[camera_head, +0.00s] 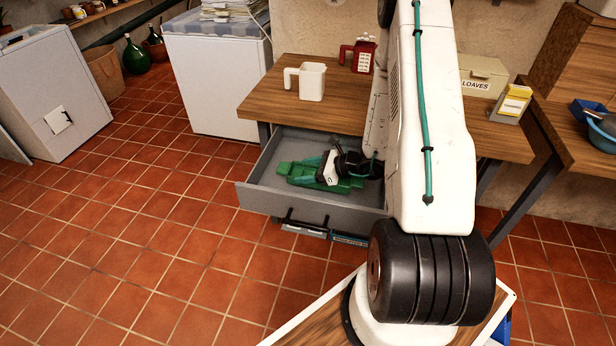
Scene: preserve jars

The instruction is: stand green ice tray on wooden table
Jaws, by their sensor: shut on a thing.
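The green ice tray (305,172) is inside the open grey drawer (262,207) under the wooden table (335,106). My gripper (328,172) reaches down into the drawer and is shut on the green ice tray. The fingertips are small and partly dark against the tray, and my arm hides the right part of the drawer. The wooden table's top carries a few things and has bare wood between them.
A white jug (311,82) and a red container (363,56) stand on the table. A LOAVES box (482,76) and a yellow-and-white box (512,103) are at its right. White appliances stand left. The tiled floor (150,240) before the drawer is clear.

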